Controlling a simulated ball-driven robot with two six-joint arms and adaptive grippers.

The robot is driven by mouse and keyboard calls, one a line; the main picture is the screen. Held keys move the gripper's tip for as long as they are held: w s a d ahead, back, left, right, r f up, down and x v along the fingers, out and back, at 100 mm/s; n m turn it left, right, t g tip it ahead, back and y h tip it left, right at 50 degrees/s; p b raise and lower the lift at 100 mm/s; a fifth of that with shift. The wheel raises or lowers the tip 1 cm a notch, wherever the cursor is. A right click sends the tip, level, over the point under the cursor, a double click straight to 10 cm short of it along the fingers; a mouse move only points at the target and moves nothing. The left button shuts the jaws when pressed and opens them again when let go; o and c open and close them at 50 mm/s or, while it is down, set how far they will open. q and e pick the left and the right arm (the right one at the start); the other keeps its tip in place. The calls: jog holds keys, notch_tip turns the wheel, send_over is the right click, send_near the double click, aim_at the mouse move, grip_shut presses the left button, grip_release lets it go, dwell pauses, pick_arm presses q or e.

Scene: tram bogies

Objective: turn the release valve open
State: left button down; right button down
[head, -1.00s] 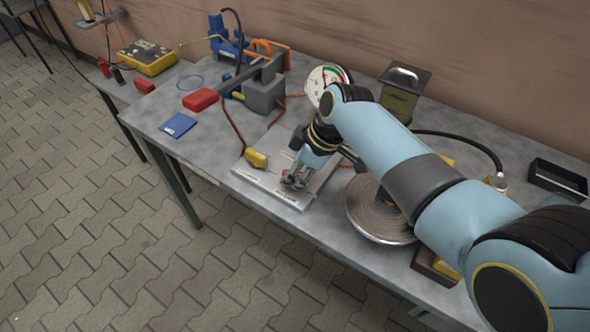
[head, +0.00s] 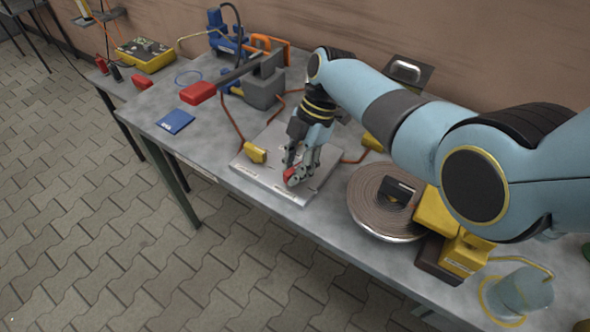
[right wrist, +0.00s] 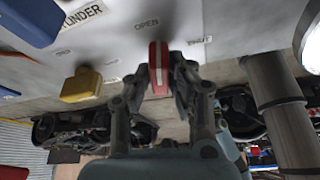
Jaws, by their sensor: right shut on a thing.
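The release valve's red handle (head: 290,176) sits on a light grey panel (head: 262,177) on the bench. In the right wrist view the red handle (right wrist: 158,60) has a white stripe along it. It stands between the words OPEN (right wrist: 146,22) and SHUT (right wrist: 200,41) on the panel. My right gripper (head: 296,170) reaches down from above and is shut on the red handle; its fingers also show around the handle in the right wrist view (right wrist: 168,75). The fingers partly hide the handle in the head view. My left gripper is not in view.
Yellow blocks (head: 255,153) sit on orange hoses at the panel's edges. A grey block with a red-ended lever (head: 198,93) stands behind left. A round coiled disc (head: 362,205) and yellow device (head: 465,250) lie to the right. A blue card (head: 175,122) lies at left.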

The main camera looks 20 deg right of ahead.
jog(key=shift+n+g+h+b, duration=0.3)
jog(key=shift+n+g+b, duration=0.15)
jog(key=shift+n, duration=1.05)
jog(key=c, duration=1.2)
grip_release()
jog(key=shift+c, duration=0.2)
jog(key=v, duration=1.2)
jog(key=shift+a+f, duration=0.1)
